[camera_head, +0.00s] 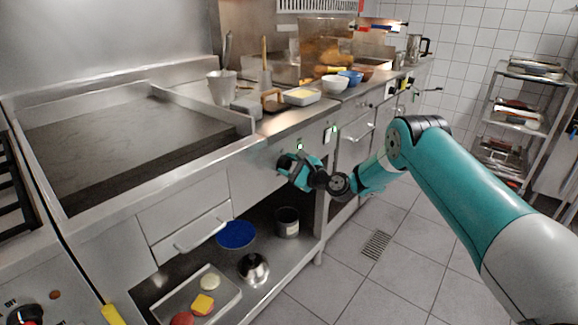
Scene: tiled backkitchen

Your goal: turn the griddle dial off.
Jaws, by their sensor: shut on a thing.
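The griddle (125,139) is a wide dark plate with a steel rim at the left. My gripper (284,163) is at the steel front panel at the griddle's right end, shut on the griddle dial. The gripper hides the dial, so its pointer and setting cannot be read. A small green light (300,147) shows on the panel just above and right of the gripper. My teal arm reaches in from the right.
A black dial (27,314) marked OFF is on another panel at bottom left. A drawer (192,232) with a bar handle is below the griddle. The tiled floor (390,285) is clear.

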